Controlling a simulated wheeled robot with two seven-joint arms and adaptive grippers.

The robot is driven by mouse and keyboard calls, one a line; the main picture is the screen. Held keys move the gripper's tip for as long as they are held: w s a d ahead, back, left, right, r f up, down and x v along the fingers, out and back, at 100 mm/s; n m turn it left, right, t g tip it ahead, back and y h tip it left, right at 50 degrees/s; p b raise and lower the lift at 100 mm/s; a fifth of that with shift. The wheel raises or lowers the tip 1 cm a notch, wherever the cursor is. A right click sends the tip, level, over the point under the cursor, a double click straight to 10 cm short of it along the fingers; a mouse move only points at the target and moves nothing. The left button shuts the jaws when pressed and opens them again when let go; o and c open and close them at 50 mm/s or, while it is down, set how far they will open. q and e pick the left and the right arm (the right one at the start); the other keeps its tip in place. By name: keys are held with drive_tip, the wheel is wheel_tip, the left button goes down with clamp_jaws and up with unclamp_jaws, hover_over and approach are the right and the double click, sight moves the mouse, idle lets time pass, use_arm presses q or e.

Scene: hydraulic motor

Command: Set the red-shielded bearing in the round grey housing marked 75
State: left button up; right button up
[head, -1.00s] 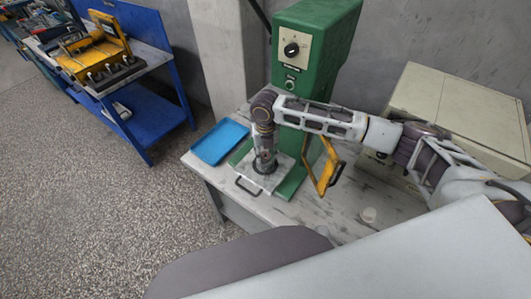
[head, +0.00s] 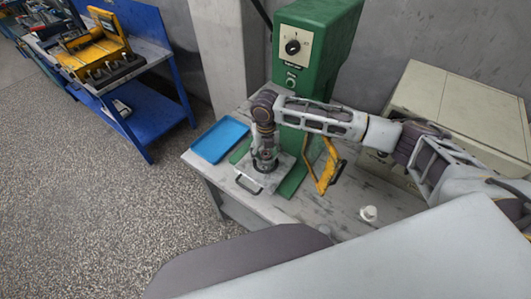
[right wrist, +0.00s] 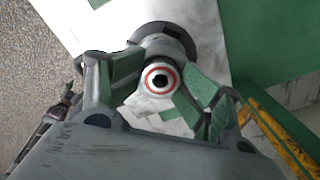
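My right gripper (right wrist: 161,80) points down over the light plate (head: 248,183) at the foot of the green press. In the right wrist view the red-shielded bearing (right wrist: 160,67) shows as a red ring with a dark centre. The green-padded fingers close in on it from both sides and appear to grip it. A dark grey round housing (right wrist: 166,30) shows just behind the bearing, partly covered by it and the fingers. Its mark cannot be read, and whether the bearing touches it cannot be told. In the head view my wrist and gripper hide the bearing. My left gripper is out of view.
The green press (head: 317,45) stands behind my arm, with a yellow frame (head: 328,166) beside it. A blue tray (head: 220,140) lies left of the plate. A small whitish round object (head: 368,213) stands on the table at right. A beige cabinet (head: 450,105) stands at back right.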

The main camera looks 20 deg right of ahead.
sight(266, 153)
drive_tip(key=shift+s, duration=0.1)
wheel_tip(266, 153, up, 13)
drive_tip(key=b, duration=0.1)
idle(0.6)
drive_tip(key=shift+r, duration=0.1)
